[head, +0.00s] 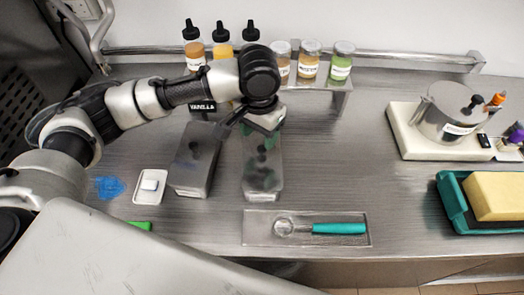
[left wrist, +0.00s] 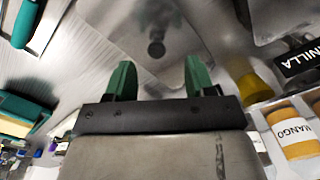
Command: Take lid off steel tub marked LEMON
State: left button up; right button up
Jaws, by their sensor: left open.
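Two steel tubs with dark-knobbed lids stand side by side at the middle of the counter. The left tub (head: 192,165) has a VANILLA sign (head: 203,106) behind it. The other tub (head: 263,180) is below my left gripper (head: 262,135). No LEMON marking is readable; the arm hides the area behind this second tub. In the left wrist view, my left gripper (left wrist: 158,82) is open and empty, its green fingers apart. A lid (left wrist: 185,30) with a dark knob (left wrist: 156,48) lies ahead of the fingers, apart from them. My right gripper is not in view.
Bottles and jars stand on a rear shelf (head: 345,85). A tray (head: 252,232) with a teal-handled scoop (head: 338,228) lies in front of the tubs. A round steel pot (head: 440,120) and a teal bin (head: 455,215) with a yellow sponge are at right. Counter between is clear.

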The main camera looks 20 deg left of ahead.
aim_at(261, 148)
pick_arm(q)
jog(key=shift+d+f+p, duration=0.2)
jog(key=shift+f+p, duration=0.4)
jog(key=shift+f, duration=2.1)
jog(key=c, duration=1)
jog(key=shift+r, duration=0.15)
